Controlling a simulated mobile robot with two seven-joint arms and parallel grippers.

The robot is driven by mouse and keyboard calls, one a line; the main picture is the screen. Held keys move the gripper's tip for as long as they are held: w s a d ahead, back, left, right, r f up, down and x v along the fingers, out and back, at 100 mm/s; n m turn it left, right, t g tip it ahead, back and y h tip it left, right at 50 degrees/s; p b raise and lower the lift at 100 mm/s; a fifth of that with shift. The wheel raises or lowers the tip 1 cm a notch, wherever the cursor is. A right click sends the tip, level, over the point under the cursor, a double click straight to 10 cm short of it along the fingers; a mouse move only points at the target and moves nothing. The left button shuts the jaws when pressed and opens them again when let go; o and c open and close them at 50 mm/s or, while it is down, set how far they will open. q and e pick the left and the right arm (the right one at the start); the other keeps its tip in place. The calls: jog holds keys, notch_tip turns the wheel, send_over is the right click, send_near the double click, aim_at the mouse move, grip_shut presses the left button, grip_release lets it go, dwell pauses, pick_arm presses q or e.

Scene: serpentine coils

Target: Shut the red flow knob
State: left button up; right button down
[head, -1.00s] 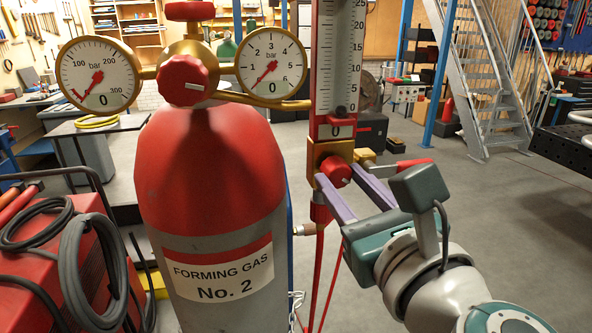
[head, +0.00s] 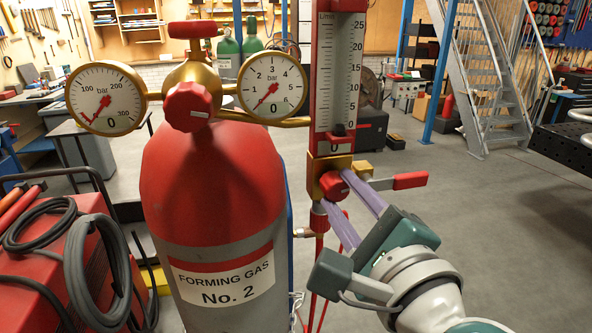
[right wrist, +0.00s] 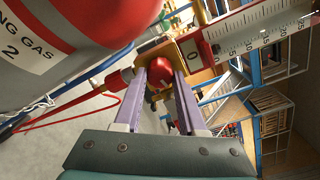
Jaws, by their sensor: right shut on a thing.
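The red flow knob (head: 334,186) sits on the brass block (head: 329,164) below the flow tube (head: 337,95) in the head view. My right gripper (head: 337,193) comes from the lower right, its purple fingers shut on the knob from both sides. In the right wrist view the red knob (right wrist: 160,74) lies between the fingertips (right wrist: 160,76). The flow tube's float rests at the bottom of the scale, by the 0. My left gripper is not in view.
A red-topped cylinder (head: 212,185) labelled Forming Gas No. 2 stands left of the knob, with two gauges above. A red lever (head: 410,181) sticks out right of the brass block. Red hoses hang below. Open floor lies to the right.

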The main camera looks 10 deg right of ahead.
jog(key=n+p, duration=0.1)
jog(key=n, duration=0.3)
jog(key=shift+r+n, duration=0.1)
jog(key=shift+n, duration=0.2)
jog(key=n+p, duration=0.1)
jog(key=n, duration=0.2)
jog(key=shift+n, duration=0.3)
jog(key=n, duration=0.3)
jog(key=shift+r+h+p, duration=0.1)
jog(key=shift+h+p, duration=0.2)
jog(key=shift+p, duration=0.1)
jog(key=shift+a+n, duration=0.1)
jog(key=shift+n, duration=1.7)
jog(key=shift+c, duration=2.4)
grip_release()
jog(key=shift+s, duration=0.1)
